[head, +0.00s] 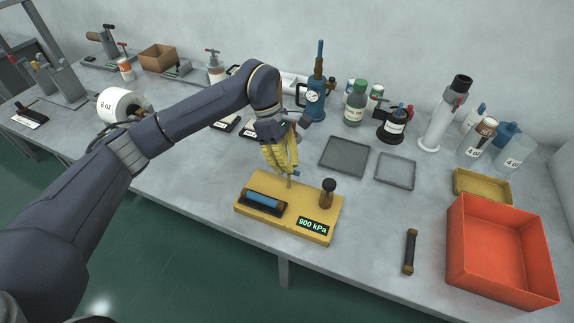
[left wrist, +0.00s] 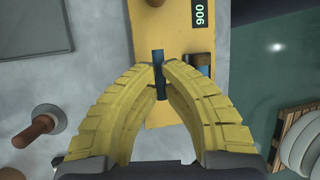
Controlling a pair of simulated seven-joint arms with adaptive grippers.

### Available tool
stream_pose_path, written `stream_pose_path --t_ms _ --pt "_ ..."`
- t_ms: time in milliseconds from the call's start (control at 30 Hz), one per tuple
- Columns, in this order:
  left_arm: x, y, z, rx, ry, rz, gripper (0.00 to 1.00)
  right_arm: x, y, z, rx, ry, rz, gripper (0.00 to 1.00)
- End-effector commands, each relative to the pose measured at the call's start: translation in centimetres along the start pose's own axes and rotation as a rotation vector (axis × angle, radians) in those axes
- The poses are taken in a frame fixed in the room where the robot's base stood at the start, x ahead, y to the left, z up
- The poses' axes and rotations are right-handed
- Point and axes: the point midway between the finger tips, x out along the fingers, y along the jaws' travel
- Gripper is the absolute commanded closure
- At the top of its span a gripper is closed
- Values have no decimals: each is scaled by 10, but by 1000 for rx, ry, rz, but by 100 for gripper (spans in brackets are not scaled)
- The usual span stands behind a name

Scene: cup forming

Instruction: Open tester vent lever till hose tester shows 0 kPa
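The hose tester is a yellow base (head: 290,228) near the front edge of the table. Its display (head: 312,225) reads 900 kPa, and part of the reading shows in the left wrist view (left wrist: 199,14). A blue hose piece (head: 263,200) lies in a dark holder on the base. A dark knob with a brown lower part (head: 327,193) stands at its right. The vent lever is a blue bar (left wrist: 158,75) on a thin post (head: 289,182). My left gripper (head: 285,168) has its yellow fingertips closed on both sides of the bar. My right gripper is out of view.
A dark tray (head: 345,155) and a grey tray (head: 395,169) lie behind the tester. A short dark rod (head: 409,251) and an orange-red bin (head: 502,252) are at the right. Bottles and tools line the wall. The table is clear between tester and rod.

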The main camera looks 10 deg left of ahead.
Motion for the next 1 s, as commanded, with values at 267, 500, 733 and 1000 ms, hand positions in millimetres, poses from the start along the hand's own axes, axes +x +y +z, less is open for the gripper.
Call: stream_pose_path --t_ms 267,500,733,1000 --pt "3 -4 -2 11 3 23 100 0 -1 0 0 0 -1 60" --pt "6 -17 -3 66 3 147 100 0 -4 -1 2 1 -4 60" --pt "13 -31 -6 133 3 308 100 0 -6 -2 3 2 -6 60" --pt "20 -43 -8 196 1 463 100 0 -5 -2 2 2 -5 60"
